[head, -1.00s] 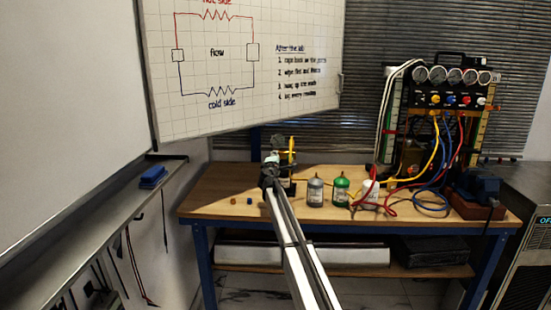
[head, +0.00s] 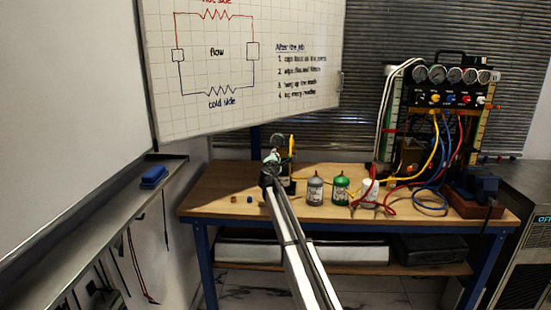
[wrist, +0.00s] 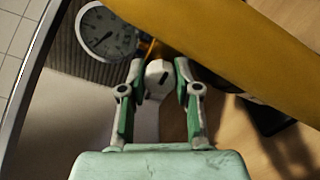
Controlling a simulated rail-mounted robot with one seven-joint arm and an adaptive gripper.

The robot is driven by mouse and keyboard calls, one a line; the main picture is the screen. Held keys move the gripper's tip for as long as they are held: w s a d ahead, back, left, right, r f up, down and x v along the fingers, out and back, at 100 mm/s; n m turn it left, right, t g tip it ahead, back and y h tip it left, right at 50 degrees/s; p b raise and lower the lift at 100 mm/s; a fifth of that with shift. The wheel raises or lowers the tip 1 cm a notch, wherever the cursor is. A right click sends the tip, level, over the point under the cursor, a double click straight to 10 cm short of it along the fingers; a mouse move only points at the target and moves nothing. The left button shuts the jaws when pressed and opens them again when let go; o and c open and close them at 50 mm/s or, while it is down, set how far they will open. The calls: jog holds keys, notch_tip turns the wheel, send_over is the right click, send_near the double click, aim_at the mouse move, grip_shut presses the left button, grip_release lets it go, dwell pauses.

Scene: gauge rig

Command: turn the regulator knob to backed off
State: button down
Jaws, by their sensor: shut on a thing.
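The regulator knob (wrist: 158,78) is a pale grey faceted knob with a dark slot mark on its face. In the wrist view my gripper (wrist: 159,70) has its two green-and-grey fingers on either side of it, shut on it. A round white-faced gauge (wrist: 107,33) is just beyond, at the upper left. In the head view my gripper (head: 272,160) is at the regulator on the left part of the bench, beside an upright yellow part (head: 291,148). The knob is too small to make out there.
A large yellow body (wrist: 235,45) crosses the wrist view close to the right finger. A gauge manifold (head: 452,85) with coloured hoses stands farther right.

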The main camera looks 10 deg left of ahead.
jog(key=c, duration=0.8)
grip_release()
jog(key=s, duration=1.2)
jog(key=shift+d, duration=0.2)
